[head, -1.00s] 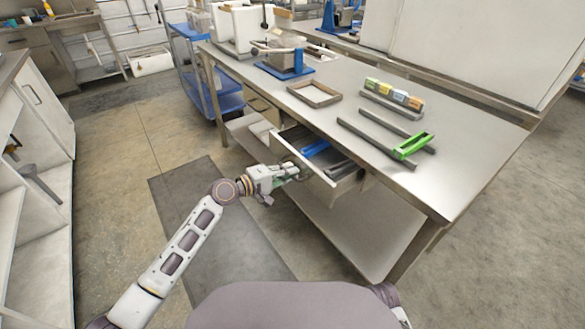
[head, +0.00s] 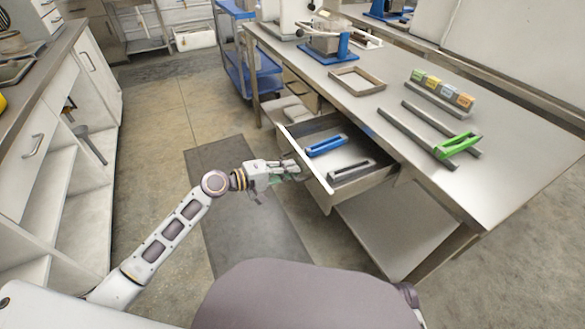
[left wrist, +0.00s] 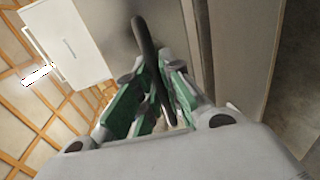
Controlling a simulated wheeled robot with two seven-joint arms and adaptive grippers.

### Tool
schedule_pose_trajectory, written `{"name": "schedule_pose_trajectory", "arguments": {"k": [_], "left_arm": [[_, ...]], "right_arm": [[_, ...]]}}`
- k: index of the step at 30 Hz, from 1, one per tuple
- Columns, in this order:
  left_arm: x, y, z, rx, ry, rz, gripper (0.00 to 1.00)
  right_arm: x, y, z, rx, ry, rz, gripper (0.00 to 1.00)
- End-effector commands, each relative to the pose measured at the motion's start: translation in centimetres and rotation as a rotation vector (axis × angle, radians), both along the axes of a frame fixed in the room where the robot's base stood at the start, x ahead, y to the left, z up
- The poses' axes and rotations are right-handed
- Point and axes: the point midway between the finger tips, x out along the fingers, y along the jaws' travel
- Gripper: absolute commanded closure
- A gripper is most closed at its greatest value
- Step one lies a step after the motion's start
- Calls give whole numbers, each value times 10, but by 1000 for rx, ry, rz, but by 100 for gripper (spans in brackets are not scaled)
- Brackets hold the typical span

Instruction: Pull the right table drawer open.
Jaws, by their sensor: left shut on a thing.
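The right table drawer (head: 328,198) stands well out from under the worktable (head: 470,185). Inside it lie a blue-handled tool (head: 326,146) and a dark grey bar-like tool (head: 351,170). My left gripper (head: 294,169) is at the drawer's front face. In the left wrist view its green-padded fingers (left wrist: 150,98) are shut on the dark, bar-shaped drawer handle (left wrist: 147,45). In the head view the handle is mostly hidden by the fingers. My right gripper is not in view.
On the tabletop are a green-handled tool (head: 458,145) on dark rails, a row of small coloured boxes (head: 442,90), an empty wooden frame (head: 357,80) and a blue-based device (head: 328,48). A white cabinet (head: 50,150) stands left. Floor around the dark mat (head: 240,215) is free.

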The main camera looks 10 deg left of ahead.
Motion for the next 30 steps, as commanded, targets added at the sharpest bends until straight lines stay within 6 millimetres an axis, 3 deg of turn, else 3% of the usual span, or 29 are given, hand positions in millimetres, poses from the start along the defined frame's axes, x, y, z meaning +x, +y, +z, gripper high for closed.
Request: {"name": "schedule_pose_trajectory", "arguments": {"k": [8,9,13,30], "left_arm": [[0,0,-1,1,1,0,100],[0,0,-1,1,1,0,86],[0,0,-1,1,1,0,69],[-4,6,1,-1,2,0,68]], "right_arm": [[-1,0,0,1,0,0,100],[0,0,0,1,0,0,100],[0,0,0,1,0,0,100],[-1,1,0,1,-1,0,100]]}}
